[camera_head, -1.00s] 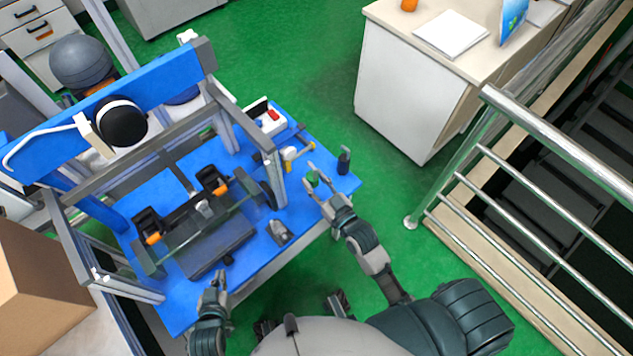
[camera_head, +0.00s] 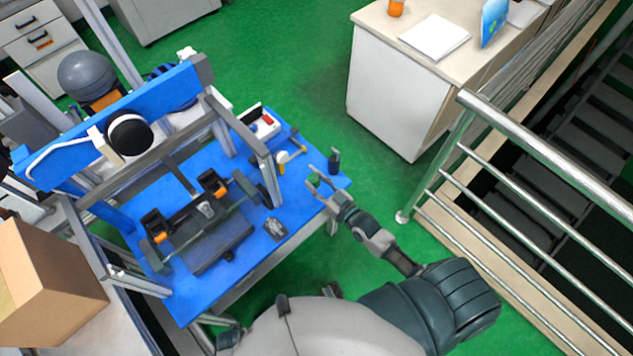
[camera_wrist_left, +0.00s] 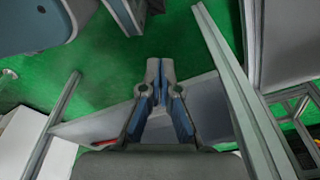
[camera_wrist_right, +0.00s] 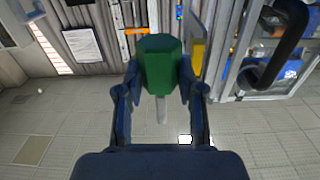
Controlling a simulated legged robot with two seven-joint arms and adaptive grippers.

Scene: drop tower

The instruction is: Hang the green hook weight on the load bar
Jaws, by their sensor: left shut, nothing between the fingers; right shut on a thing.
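My right gripper (camera_head: 323,183) is shut on the green hook weight (camera_head: 314,180). It holds the weight over the right end of the blue table. In the right wrist view the weight (camera_wrist_right: 160,65) is a green faceted block between the fingers, with a pale shaft below; its hook does not show clearly. My left gripper (camera_wrist_left: 160,72) is shut and empty, with its fingertips together. In the head view only a bit of my left arm shows at the bottom edge. A grey crossbar (camera_head: 180,138) spans the rig; I cannot tell whether it is the load bar.
The blue table (camera_head: 200,300) carries the rig with its blue beam (camera_head: 110,125) and grey posts. A dark weight (camera_head: 333,160) stands close behind my right gripper. A hammer-like tool (camera_head: 290,157) lies nearby. A metal railing (camera_head: 540,145) runs on the right.

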